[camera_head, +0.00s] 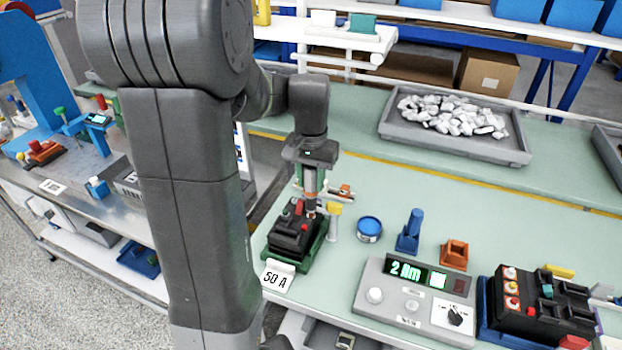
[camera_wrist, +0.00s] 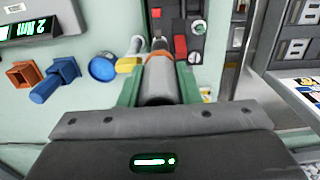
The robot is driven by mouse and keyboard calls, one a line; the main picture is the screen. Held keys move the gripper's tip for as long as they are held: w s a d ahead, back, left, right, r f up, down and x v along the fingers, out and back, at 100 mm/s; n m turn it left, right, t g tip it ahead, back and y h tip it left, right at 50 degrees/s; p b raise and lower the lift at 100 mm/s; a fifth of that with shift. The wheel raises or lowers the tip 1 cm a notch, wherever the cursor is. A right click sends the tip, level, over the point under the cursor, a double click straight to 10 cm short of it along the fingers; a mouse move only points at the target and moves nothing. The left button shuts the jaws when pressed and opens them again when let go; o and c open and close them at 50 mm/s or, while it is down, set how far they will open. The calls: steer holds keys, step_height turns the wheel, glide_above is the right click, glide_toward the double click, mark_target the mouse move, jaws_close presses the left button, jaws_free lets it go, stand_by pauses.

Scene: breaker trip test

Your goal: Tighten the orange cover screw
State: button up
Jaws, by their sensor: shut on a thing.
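My gripper (camera_head: 311,172) is shut on a grey driver-like tool with an orange band (camera_head: 311,196). The tool points down over the right side of a black breaker (camera_head: 290,238), which has red parts and sits in a green holder. In the wrist view, the grey tool (camera_wrist: 158,82) extends forward from between my gripper's fingers towards the breaker (camera_wrist: 184,22). The tool hides the spot under its tip. I cannot single out the orange cover screw or tell whether the tip touches it.
A "50 A" label (camera_head: 277,278) stands in front of the breaker. A yellow-topped post (camera_head: 334,222), blue tin (camera_head: 369,229), blue stand (camera_head: 409,232) and orange block (camera_head: 454,254) are to the right. A grey console (camera_head: 392,310) reads "2 Nm". A tray of pale pieces (camera_head: 517,153) stands behind.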

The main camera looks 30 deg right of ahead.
steer(key=shift+r+p, duration=1.45)
steer(key=shift+r, duration=0.55)
